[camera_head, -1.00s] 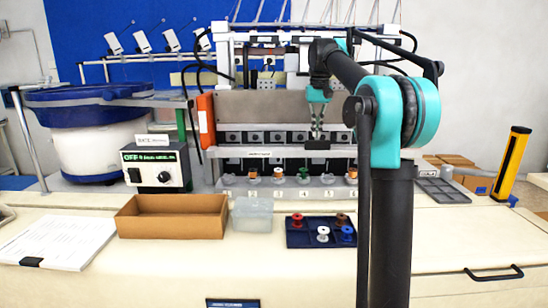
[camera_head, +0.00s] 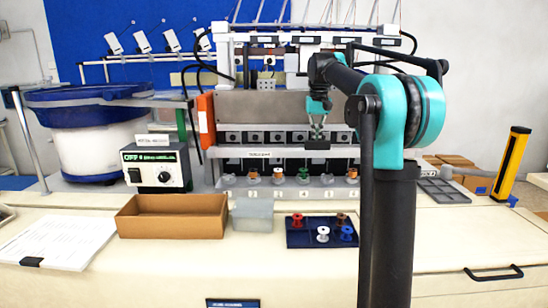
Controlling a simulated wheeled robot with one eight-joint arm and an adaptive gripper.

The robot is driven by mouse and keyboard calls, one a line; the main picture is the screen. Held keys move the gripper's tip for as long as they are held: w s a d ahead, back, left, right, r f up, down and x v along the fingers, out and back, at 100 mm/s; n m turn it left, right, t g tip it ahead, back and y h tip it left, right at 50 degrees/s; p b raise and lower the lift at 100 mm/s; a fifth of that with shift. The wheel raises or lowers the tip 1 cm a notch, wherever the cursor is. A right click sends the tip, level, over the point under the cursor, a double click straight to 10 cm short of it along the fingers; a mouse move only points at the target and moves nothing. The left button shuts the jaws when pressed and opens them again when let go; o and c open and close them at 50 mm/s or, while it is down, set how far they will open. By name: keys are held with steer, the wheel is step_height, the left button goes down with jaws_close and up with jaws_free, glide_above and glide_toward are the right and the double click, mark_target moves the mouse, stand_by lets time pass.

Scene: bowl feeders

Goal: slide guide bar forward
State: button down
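The guide bar (camera_head: 225,153) is a long pale horizontal bar with a small white label, across the front of the grey machine. A black block (camera_head: 317,145), apparently its handle, sits on the bar right of the label. My gripper (camera_head: 318,131) points down with its fingertips right at the top of this block. The fingers look close around or against it, but the contact is too small to make out.
Several coloured spools (camera_head: 303,175) stand in a row below the bar. In front are a cardboard box (camera_head: 172,217), a clear bin (camera_head: 252,214) and a dark blue tray (camera_head: 296,239) with spools. A control box (camera_head: 157,167) and a bowl feeder (camera_head: 90,140) stand left.

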steer(key=shift+s+f, duration=0.1)
steer(key=shift+s, duration=0.35)
steer(key=shift+w, duration=0.45)
step_height(320, 180, up, 9)
stand_by(0.9)
